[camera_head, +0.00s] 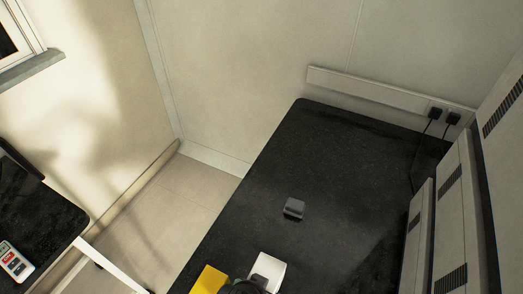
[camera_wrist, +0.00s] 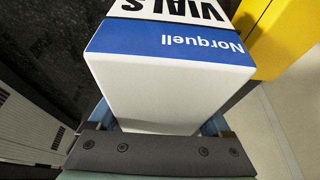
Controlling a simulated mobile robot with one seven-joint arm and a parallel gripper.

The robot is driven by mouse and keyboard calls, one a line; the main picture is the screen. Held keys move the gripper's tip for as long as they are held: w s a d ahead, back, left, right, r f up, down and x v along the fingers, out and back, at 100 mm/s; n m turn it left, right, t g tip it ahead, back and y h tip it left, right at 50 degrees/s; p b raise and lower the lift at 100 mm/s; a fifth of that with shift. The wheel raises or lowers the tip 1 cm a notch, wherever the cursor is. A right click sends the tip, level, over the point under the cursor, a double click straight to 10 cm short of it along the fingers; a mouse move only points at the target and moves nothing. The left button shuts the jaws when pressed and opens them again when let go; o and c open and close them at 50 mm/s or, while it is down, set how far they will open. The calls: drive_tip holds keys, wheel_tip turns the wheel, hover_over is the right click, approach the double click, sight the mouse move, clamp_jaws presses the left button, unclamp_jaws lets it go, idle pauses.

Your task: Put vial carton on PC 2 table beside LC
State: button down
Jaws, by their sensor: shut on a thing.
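The vial carton (camera_wrist: 165,85) is white with a blue band reading "Norquell" and black "VIALS" lettering. It fills the middle of the wrist view. My gripper (camera_wrist: 158,118) is shut on it, with a finger along each side; the carton hides the fingertips. A black table (camera_head: 330,160) stands against the wall in the head view. Tall light-grey vented units (camera_head: 452,215), possibly the LC, stand along its right side. A white shape (camera_head: 268,270) at the bottom of the head view may be the carton, but I cannot be sure.
A small dark-grey block (camera_head: 293,208) sits on the black table. A yellow object (camera_head: 210,280) is at the bottom, also beside the carton in the wrist view (camera_wrist: 285,35). Plugs and cables (camera_head: 434,114) hang at the back right. Another dark table (camera_head: 40,215) is at left. The table's back is clear.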

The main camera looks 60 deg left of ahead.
drive_tip(key=shift+f, duration=1.75)
drive_tip(key=shift+f, duration=0.15)
unclamp_jaws()
drive_tip(key=p+v, duration=0.1)
drive_tip(key=v, duration=1.1)
